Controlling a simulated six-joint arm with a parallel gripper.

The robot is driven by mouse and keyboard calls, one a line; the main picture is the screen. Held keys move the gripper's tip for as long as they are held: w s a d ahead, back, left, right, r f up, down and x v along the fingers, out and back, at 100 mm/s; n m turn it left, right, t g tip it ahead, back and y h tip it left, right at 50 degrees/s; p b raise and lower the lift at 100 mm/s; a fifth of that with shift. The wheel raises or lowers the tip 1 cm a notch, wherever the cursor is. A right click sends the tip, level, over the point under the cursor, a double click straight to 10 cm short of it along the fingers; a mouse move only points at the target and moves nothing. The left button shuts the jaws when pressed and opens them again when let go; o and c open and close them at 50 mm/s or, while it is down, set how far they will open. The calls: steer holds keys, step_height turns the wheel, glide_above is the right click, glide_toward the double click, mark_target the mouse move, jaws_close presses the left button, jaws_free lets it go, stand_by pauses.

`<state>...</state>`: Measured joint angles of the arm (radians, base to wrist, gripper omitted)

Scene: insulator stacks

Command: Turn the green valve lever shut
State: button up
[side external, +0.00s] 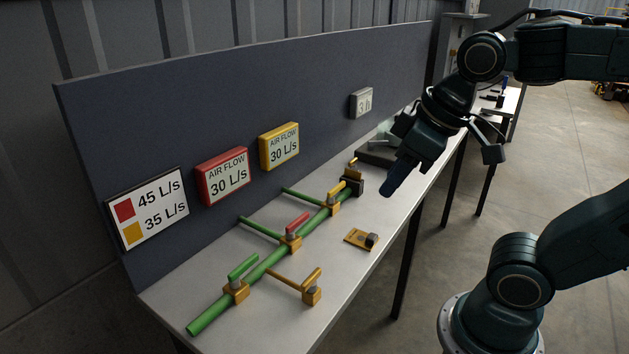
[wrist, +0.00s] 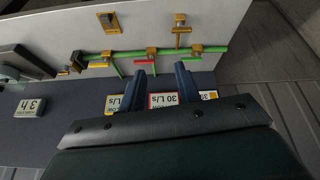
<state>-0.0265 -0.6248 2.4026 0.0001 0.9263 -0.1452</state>
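The green valve lever (side external: 243,267) sits on the yellow valve body (side external: 236,291) nearest the left end of the green pipe (side external: 210,314). It lies roughly along the pipe. In the wrist view the green lever (wrist: 190,59) is small, near the right of the pipe. My gripper (side external: 392,182) hangs above the right side of the table, pointing down and well away from the green lever. In the wrist view its two blue fingers stand apart, with nothing held between them (wrist: 163,78).
A red lever (side external: 298,223) and a yellow lever (side external: 336,188) sit farther along the pipe. A side branch ends in another yellow-handled valve (side external: 312,284). A yellow plate (side external: 362,239) lies on the table's front part. A dark panel (side external: 180,130) with signs stands behind.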

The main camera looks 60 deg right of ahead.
steer(key=w+a+r+n+g, duration=0.1)
steer(key=w+a+n, duration=0.1)
steer(key=w+n, duration=0.35)
steer(key=n+g, duration=0.4)
steer(key=n, duration=0.7)
glide_above(246, 261)
step_height(246, 261, down, 9)
steer(key=shift+r+m, duration=0.2)
steer(key=shift+m, duration=0.05)
step_height(246, 261, down, 14)
steer(key=shift+r, duration=0.1)
steer(key=shift+c, duration=0.2)
jaws_close()
